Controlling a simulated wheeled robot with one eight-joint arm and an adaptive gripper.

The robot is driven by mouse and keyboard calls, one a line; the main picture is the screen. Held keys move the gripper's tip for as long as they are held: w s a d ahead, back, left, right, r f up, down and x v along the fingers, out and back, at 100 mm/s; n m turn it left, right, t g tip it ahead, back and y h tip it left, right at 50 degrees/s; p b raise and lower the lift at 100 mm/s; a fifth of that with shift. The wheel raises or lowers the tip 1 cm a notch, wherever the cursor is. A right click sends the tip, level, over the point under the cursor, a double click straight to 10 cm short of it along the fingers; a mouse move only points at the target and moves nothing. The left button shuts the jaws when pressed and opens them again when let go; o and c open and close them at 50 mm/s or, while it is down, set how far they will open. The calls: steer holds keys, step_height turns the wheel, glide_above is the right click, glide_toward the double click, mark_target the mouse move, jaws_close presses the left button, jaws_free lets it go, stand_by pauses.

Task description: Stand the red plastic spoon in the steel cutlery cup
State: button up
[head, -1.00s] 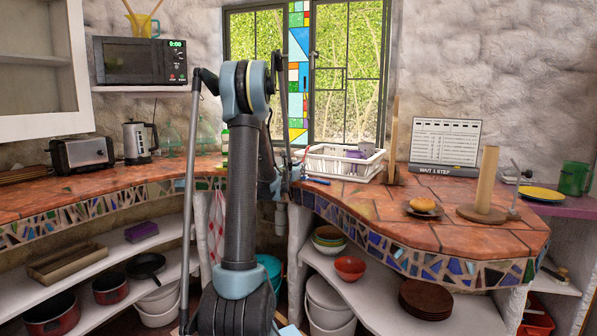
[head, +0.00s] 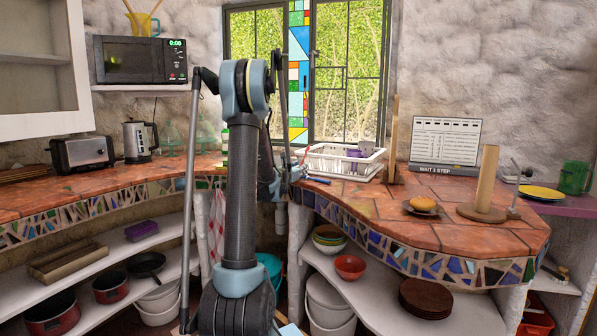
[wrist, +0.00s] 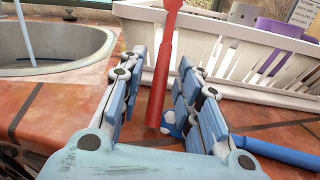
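The red plastic spoon (wrist: 162,75) is in the wrist view, its handle end low between my fingers and its upper part in front of the white dish rack. Whether it leans on the rack is unclear. My gripper (wrist: 158,88) is open, with a finger on each side of the spoon and gaps showing. In the head view my gripper (head: 285,178) is small and partly hidden by my arm, left of the rack. A grey cup (wrist: 243,13) behind the rack's wall may be the steel cutlery cup; I cannot be sure.
The white dish rack (head: 328,166) holds a purple cup (wrist: 270,42). A blue-handled utensil (wrist: 280,153) lies on the tiled counter before it. A sink (wrist: 60,45) is at the left. A bun (head: 423,203) and a wooden post (head: 487,180) stand farther right.

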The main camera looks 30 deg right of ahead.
steer(key=v, duration=1.7)
steer(key=w+a+r+n+t+y, duration=0.2)
steer(key=a+n+t, duration=0.1)
steer(key=a+n, duration=0.2)
steer(key=w+a+r+n+t+y, duration=0.2)
steer(key=a+r+n+t, duration=0.1)
steer(key=a+n, duration=0.25)
steer(key=a+n+t+y, duration=0.1)
steer(key=a+n+y, duration=0.8)
steer(key=a+n, duration=0.65)
steer(key=s+a+f+n+g+y, duration=0.45)
steer(key=s+a+f+n, duration=0.5)
steer(key=a, duration=0.25)
steer(key=s+f+n+g+h, duration=0.1)
steer(key=s+f+n+g, duration=0.4)
steer(key=s, duration=0.8)
steer(key=s+f+n+g+h, duration=0.1)
steer(key=s+f+n+g, duration=0.4)
steer(key=s, duration=0.8)
step_height(320, 180, down, 4)
steer(key=n, duration=0.3)
steer(key=shift+s+d+r, duration=0.15)
steer(key=shift+s+r, duration=0.05)
steer(key=shift+s, duration=0.2)
steer(key=shift+h, duration=0.25)
